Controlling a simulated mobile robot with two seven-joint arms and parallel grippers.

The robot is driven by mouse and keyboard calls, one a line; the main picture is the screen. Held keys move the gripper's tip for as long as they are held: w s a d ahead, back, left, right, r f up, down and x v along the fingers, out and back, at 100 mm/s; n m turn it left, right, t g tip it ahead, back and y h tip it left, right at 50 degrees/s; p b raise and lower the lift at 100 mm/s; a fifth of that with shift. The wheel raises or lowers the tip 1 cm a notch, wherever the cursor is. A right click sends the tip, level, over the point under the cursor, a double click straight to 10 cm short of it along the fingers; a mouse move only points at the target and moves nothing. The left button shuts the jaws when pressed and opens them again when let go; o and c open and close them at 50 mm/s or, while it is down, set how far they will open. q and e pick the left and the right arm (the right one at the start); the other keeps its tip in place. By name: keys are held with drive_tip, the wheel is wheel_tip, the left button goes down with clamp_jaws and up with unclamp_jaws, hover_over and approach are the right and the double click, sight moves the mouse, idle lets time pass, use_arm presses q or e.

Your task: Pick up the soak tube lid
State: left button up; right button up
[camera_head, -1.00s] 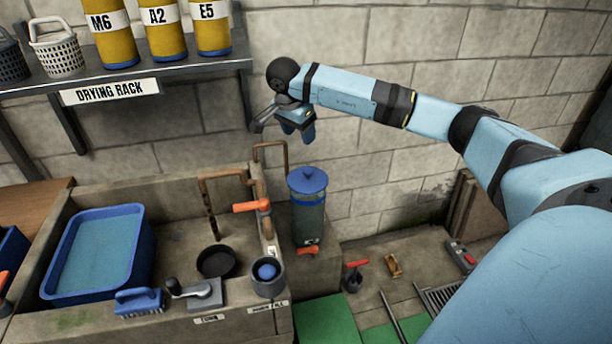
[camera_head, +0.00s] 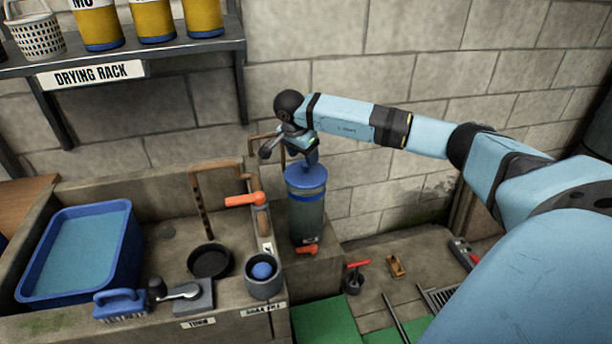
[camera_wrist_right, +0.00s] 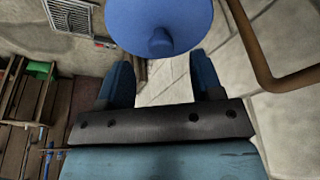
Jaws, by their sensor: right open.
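The soak tube (camera_head: 308,215) is a dark cylinder with a blue band, upright beside the stone sink. Its blue lid (camera_head: 303,182) sits on top and has a small knob. In the right wrist view the round lid (camera_wrist_right: 150,18) and its knob (camera_wrist_right: 160,42) show just beyond my fingertips, cut by the top edge. My right gripper (camera_head: 309,160) hangs just above the lid in the head view. In the right wrist view its two blue fingers (camera_wrist_right: 163,75) are apart with nothing between them. My left gripper is not in view.
A copper pipe (camera_head: 254,150) rises behind the tube, close to my right gripper. The sink at left holds a blue tub (camera_head: 85,255) and a black pan (camera_head: 210,262). A grey pot (camera_head: 263,286) stands on its rim. A drying rack shelf (camera_head: 180,50) hangs above.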

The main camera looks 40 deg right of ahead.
sight(306, 171)
drive_tip(key=b+x, duration=0.1)
drive_tip(key=x, duration=0.3)
drive_tip(key=shift+w+d+f, duration=0.1)
drive_tip(key=shift+d+f, duration=0.05)
drive_tip(key=shift+f, duration=0.2)
drive_tip(key=c, duration=1)
drive_tip(key=shift+r, duration=0.2)
